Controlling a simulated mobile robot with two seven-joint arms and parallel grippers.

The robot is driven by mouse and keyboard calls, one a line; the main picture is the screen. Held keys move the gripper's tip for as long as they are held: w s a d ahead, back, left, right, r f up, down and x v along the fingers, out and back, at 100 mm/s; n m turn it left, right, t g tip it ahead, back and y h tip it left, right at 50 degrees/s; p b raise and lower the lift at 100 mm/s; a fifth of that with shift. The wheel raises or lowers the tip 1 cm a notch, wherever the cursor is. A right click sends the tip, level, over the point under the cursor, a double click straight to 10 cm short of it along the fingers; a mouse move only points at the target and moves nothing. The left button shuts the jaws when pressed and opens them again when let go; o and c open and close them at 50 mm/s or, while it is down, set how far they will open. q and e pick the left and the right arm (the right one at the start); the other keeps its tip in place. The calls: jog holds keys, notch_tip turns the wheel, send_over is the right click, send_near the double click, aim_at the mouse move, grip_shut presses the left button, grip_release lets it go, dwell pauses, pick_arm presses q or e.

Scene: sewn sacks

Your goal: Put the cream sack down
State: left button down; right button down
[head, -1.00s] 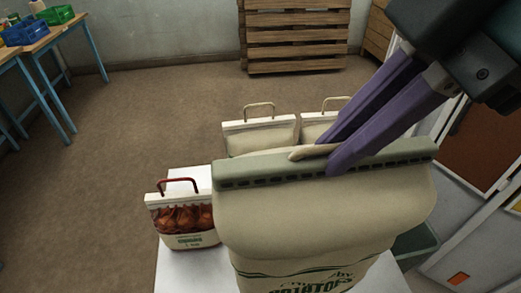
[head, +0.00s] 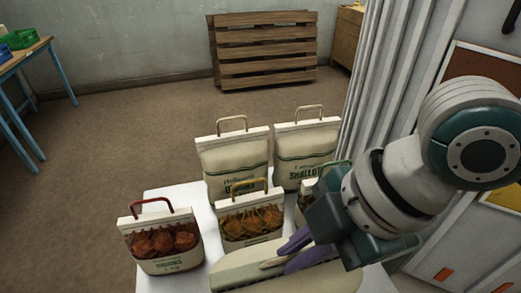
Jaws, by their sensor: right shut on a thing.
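The cream sack (head: 240,262) is at the bottom of the head view, seen from above. Its pale green top band and part of its cream side show; its lower part is out of the frame. My right gripper (head: 275,261), with purple fingers, is shut on the handle at its top. The sack is at the near part of the white table (head: 202,205), in front of the other sacks. I cannot tell whether its bottom touches the table. My left gripper is not in view.
Behind stand two cream sacks, one of onions (head: 235,162) and one of shallots (head: 305,152). A red-handled mesh sack (head: 165,243) stands left, a yellow-handled one (head: 250,220) in the middle. A green-handled sack (head: 306,192) is partly hidden by my arm.

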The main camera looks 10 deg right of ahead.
jog(key=shift+w+a+f, duration=0.1)
jog(key=shift+w+f, duration=0.05)
jog(key=shift+f, duration=1.6)
jog(key=shift+f+b, duration=0.15)
jog(key=shift+b, duration=0.2)
jog(key=c, duration=1.3)
grip_release()
jog(key=shift+f, duration=0.15)
jog(key=o, duration=0.3)
jog(key=shift+o, duration=0.2)
